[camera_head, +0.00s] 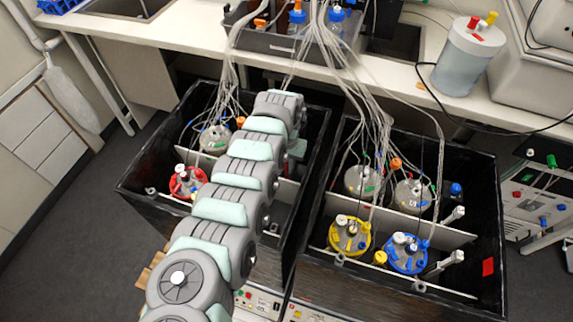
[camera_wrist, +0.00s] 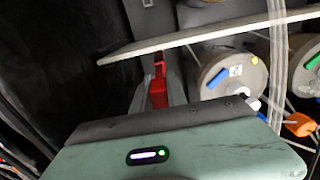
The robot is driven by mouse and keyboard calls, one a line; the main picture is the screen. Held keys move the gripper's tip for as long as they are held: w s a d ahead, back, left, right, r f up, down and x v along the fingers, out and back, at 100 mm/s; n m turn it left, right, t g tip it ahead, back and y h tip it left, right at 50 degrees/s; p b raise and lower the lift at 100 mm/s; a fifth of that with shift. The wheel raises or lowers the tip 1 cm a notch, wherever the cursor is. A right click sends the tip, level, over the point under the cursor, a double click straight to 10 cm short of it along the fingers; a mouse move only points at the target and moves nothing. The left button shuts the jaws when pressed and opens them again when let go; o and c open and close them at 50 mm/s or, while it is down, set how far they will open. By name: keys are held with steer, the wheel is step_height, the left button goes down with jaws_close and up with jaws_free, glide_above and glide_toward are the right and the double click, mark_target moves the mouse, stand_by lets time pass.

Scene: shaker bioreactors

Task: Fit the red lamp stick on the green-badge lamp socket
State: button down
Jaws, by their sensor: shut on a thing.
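My gripper (camera_wrist: 158,90) is shut on the red lamp stick (camera_wrist: 158,94); the stick's red part shows between the two fingers in the wrist view. In the head view, my arm reaches over the left black box (camera_head: 128,187) and hides much of its middle and right side. In the wrist view, the held stick is close to a pale divider panel (camera_wrist: 185,40), left of a grey vessel (camera_wrist: 232,72) with a blue badge. I cannot tell whether it touches the panel. I cannot make out the green-badge lamp socket in either view.
The left box holds a grey vessel (camera_head: 214,139) and a red-ringed vessel (camera_head: 188,181). The right box (camera_head: 400,284) holds two grey vessels, a yellow-ringed vessel (camera_head: 349,236), a blue-ringed vessel (camera_head: 404,255) and white sticks (camera_head: 453,216). Many tubes (camera_head: 345,75) hang into both boxes.

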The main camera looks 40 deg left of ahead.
mark_target(287, 160)
steer(key=shift+r+p, duration=2.5)
steer(key=shift+p, duration=1.05)
steer(key=shift+r+p, duration=1.4)
steer(key=shift+p, duration=0.3)
step_height(287, 160, up, 16)
steer(key=p, duration=1.7)
